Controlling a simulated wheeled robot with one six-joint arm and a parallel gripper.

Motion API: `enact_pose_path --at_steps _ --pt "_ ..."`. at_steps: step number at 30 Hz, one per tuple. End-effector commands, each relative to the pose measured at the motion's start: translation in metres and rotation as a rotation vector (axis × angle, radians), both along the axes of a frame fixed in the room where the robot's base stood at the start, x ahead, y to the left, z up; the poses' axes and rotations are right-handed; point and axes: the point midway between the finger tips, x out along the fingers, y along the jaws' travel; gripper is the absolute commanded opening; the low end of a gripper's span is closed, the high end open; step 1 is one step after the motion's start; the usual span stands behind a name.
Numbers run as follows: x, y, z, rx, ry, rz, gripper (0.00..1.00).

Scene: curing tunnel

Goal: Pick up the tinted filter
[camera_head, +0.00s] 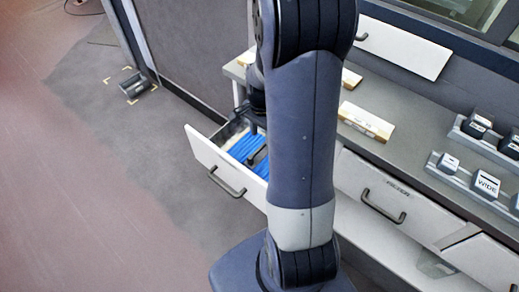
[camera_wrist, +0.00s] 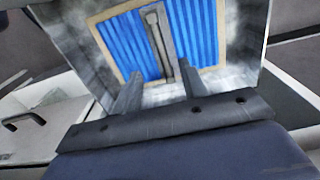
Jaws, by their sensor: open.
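A blue pleated filter (camera_wrist: 205,30) with a tan frame and a grey centre bar (camera_wrist: 157,38) lies in the open drawer. Its blue pleats also show in the head view (camera_head: 246,146), partly hidden by my arm. My gripper (camera_wrist: 161,70) is open and empty, with its two fingers pointing at the filter. In the wrist picture the lower end of the centre bar shows between the fingertips. I cannot tell how far above the filter they are, or whether they touch it. In the head view my arm hides the fingers.
The open drawer's white front (camera_head: 213,162) stands out from the grey counter (camera_head: 408,152). A pale box (camera_head: 366,122) and several labelled blocks in holders stand on the counter. A small dark object (camera_head: 134,85) lies on the floor at left.

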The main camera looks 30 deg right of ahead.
Motion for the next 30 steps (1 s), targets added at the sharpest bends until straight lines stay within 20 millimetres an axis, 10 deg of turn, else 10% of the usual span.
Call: enact_pose_path --at_steps 12,30 --pt "0.000 0.000 -0.062 0.001 0.001 0.000 0.41" --pt "0.000 0.000 -0.065 0.000 0.000 0.000 0.32"
